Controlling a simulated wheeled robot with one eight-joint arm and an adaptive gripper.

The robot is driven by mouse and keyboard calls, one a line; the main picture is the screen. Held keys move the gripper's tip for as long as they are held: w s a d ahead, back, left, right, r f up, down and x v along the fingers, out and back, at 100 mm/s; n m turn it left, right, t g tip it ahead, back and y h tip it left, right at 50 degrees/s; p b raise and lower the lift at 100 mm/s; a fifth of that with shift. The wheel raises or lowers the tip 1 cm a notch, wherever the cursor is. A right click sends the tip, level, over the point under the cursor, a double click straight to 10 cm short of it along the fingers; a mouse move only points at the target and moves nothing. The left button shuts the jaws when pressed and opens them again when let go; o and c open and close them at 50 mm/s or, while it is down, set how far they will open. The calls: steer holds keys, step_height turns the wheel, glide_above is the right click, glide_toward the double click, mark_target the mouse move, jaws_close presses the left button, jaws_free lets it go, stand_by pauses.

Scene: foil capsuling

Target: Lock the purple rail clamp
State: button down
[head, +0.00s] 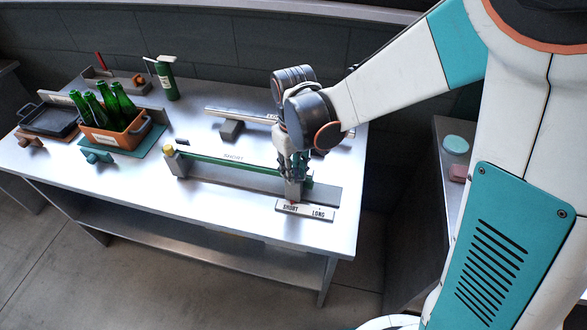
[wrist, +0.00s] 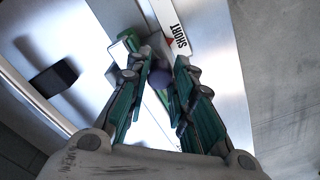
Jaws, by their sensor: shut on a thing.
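The purple rail clamp (wrist: 160,77) shows in the wrist view as a small dull-purple rounded part between my fingers. In the head view it is mostly hidden behind my gripper. My gripper (head: 293,172) points down at the right part of the rail fixture (head: 225,172). It also shows in the wrist view (wrist: 163,60), its fingers closed in on the clamp from both sides. A grey block (head: 293,190) stands just below the fingers. The SHORT/LONG plate (head: 305,210) lies in front, with a red pointer (head: 291,202) near SHORT. The clamp's lock state cannot be told.
A second metal rail with a grey block (head: 231,130) lies behind. The front left of the metal table (head: 110,190) is clear.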

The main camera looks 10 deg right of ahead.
steer(key=n, duration=1.1)
steer(key=shift+b, duration=0.3)
steer(key=shift+n, duration=1.8)
steer(key=c, duration=1.4)
jaws_free()
